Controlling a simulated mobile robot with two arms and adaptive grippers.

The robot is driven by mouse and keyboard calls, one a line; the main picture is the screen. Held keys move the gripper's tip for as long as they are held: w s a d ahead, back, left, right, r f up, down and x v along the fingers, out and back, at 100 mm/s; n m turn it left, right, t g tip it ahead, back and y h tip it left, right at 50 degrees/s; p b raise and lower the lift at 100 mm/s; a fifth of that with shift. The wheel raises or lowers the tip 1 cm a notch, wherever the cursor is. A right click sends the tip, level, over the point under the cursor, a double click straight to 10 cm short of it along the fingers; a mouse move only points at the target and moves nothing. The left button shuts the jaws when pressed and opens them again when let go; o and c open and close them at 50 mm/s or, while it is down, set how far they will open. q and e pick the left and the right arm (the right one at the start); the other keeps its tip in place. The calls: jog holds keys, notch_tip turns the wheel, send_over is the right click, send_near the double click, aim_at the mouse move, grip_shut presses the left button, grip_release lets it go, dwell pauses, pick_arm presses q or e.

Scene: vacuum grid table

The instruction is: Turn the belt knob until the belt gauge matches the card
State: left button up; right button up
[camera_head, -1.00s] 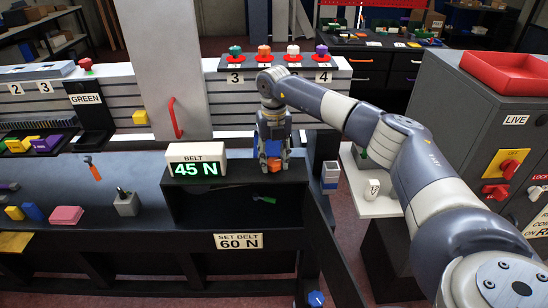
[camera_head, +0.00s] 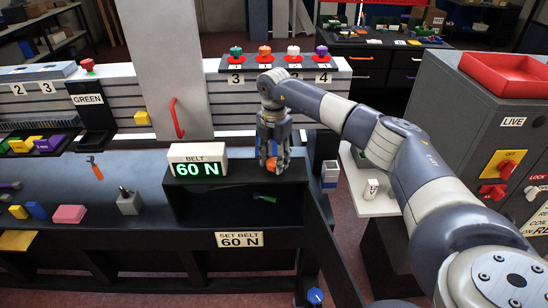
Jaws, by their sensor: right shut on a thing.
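The belt gauge (camera_head: 197,161) is a white box with a lit green display that reads 60 N. The card (camera_head: 239,240) on the front edge below reads SET BELT 60 N. My right gripper (camera_head: 272,161) points down to the right of the gauge and is shut on the orange belt knob (camera_head: 271,164). The fingers hide most of the knob, so its turn angle does not show. My left gripper is not in view.
A dark open recess (camera_head: 225,205) lies below the gauge, with a green-handled tool (camera_head: 264,198) near my gripper. A blue knob (camera_head: 315,297) sits low at the front. A grey cabinet (camera_head: 455,110) with a red tray (camera_head: 508,74) stands at the right.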

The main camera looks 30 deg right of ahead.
aim_at(274, 161)
jog(key=shift+r+m, duration=0.15)
jog(key=shift+m, duration=0.65)
jog(key=shift+w+d, duration=0.1)
jog(key=o, duration=1.1)
jog(key=shift+c, duration=0.2)
notch_tip(274, 161, up, 12)
